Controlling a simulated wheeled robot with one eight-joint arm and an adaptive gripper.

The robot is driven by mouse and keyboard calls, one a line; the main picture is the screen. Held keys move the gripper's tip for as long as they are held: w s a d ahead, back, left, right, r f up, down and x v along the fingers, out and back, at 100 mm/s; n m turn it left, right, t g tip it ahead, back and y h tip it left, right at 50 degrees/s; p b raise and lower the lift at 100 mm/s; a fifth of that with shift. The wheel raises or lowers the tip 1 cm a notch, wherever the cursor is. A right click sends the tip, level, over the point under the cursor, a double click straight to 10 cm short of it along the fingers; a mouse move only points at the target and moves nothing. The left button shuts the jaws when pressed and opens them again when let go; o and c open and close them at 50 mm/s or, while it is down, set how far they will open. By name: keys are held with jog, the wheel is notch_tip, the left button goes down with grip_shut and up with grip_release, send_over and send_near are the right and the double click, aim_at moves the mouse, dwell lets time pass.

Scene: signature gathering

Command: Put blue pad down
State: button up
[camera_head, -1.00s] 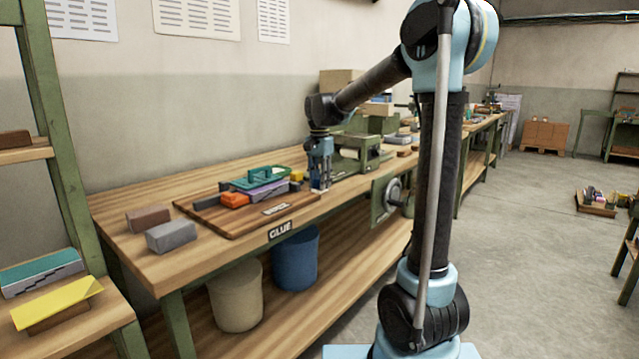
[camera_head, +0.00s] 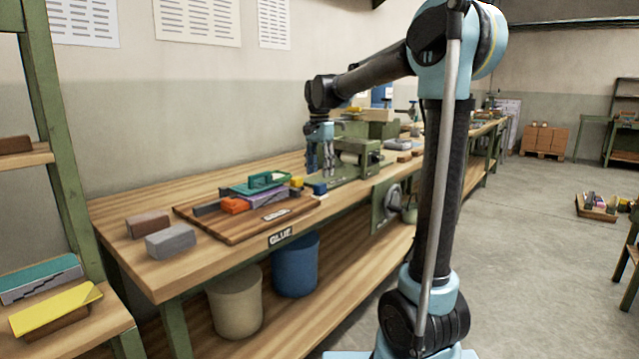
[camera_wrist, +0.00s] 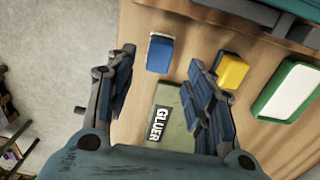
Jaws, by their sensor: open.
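The blue pad (camera_head: 318,187) lies on the bench, close to the right end of the dark wooden board. The wrist view shows it as a blue block with a white edge (camera_wrist: 159,54), lying flat beyond the fingertips. My gripper (camera_head: 322,168) is raised above the bench, just above the pad in the head view. In the wrist view my gripper (camera_wrist: 163,75) has its fingers spread wide, with nothing between them. The pad is apart from both fingers.
The wooden board (camera_head: 225,227) holds green, orange and purple things. A yellow block (camera_head: 297,182) lies near the pad. A green machine (camera_head: 352,165) stands right of my gripper. A GLUER label (camera_wrist: 157,124) shows in the wrist view. The bench left of the board holds brown and grey blocks.

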aim_at(320, 184)
jog(key=shift+r, duration=2.7)
jog(key=s+d+f+n+t, duration=0.1)
jog(key=s+d+f+n, duration=0.1)
jog(key=s+d+f, duration=0.45)
jog(key=s+d+f+n, duration=0.2)
jog(key=s+d+f, duration=0.1)
jog(key=s+d, duration=0.6)
jog(key=s+d+f+n, duration=0.2)
jog(key=s+d+f, duration=0.1)
jog(key=s+f, duration=0.5)
jog(key=s+d+f+n+t, duration=0.1)
jog(key=s+d+f, duration=0.2)
jog(key=s+f, duration=0.5)
notch_tip(320, 184, down, 2)
jog(key=shift+s+f+n, duration=0.2)
jog(key=shift+f+n, duration=0.05)
jog(key=shift+n, duration=0.15)
jog(key=shift+w+f, duration=0.2)
jog(key=shift+w, duration=0.25)
